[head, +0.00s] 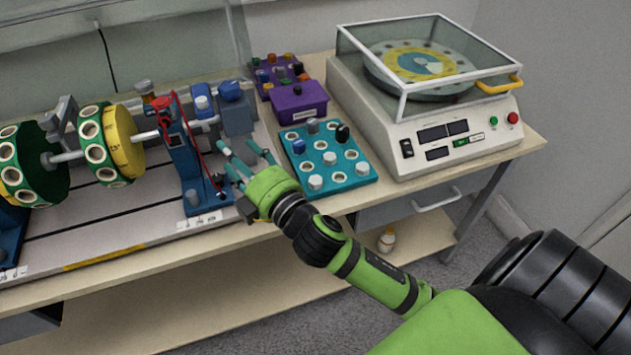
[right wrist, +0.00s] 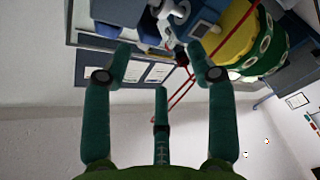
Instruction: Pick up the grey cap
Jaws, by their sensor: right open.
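A teal block (head: 350,176) on the bench holds several small caps. A grey cap (head: 312,126) stands at its far edge, beside a black one (head: 342,133). My right gripper (head: 243,158) is open and empty, left of the teal block and apart from it, near the blue stand of the rotor machine. In the right wrist view its teal fingers (right wrist: 160,80) are spread with nothing between them; the grey cap cannot be made out there. My left gripper is not in view.
A purple box (head: 298,103) stands behind the teal block. A balance machine with a clear cover (head: 425,120) is to the right. The rotor machine with green and yellow discs (head: 120,145) and red cables (head: 178,110) is to the left.

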